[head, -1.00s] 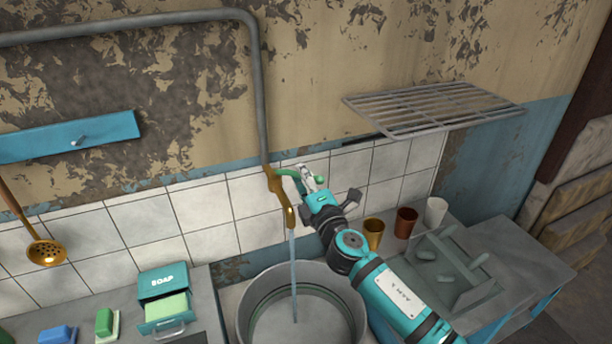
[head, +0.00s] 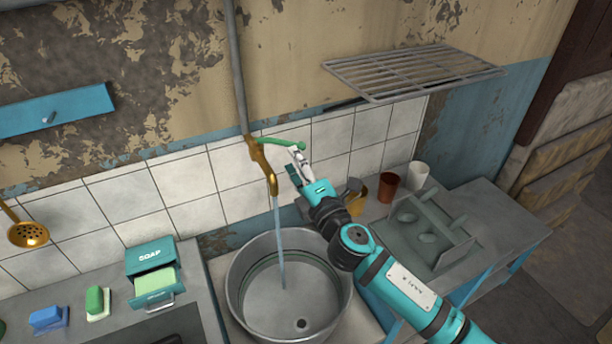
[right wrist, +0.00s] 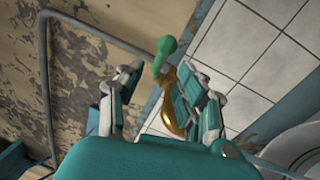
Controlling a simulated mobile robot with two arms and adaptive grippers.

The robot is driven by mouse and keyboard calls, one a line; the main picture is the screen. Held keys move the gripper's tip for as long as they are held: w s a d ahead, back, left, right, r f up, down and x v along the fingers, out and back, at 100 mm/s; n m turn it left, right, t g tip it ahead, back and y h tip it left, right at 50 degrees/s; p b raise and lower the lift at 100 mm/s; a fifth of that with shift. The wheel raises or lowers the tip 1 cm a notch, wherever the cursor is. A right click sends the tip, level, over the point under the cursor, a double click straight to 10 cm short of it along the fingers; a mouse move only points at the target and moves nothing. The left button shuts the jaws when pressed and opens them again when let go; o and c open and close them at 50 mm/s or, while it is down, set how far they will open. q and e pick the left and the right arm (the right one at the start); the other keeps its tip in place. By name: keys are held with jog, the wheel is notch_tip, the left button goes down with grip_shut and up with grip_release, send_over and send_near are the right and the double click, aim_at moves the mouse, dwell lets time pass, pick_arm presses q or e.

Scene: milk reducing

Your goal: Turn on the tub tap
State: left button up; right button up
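The brass tap (head: 270,172) is on the tiled wall above the round grey metal tub (head: 236,300). Its green handle (head: 280,142) points right. A stream of water (head: 281,240) runs from the spout into the tub. My right gripper (head: 298,156) is just below the handle's free end. In the right wrist view its two fingers (right wrist: 160,90) are spread apart, with the green knob end of the handle (right wrist: 166,52) beyond the gap and the brass spout (right wrist: 175,118) partly behind the right finger. I cannot tell whether a finger touches the handle. My left gripper is out of view.
A wire shelf (head: 410,72) juts from the wall at upper right. Several cups, including a brown one (head: 388,187), and a grey rack (head: 430,232) stand right of my arm. A soap box (head: 150,262) and sponges are left of the tub.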

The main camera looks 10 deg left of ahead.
jog(key=v, duration=0.5)
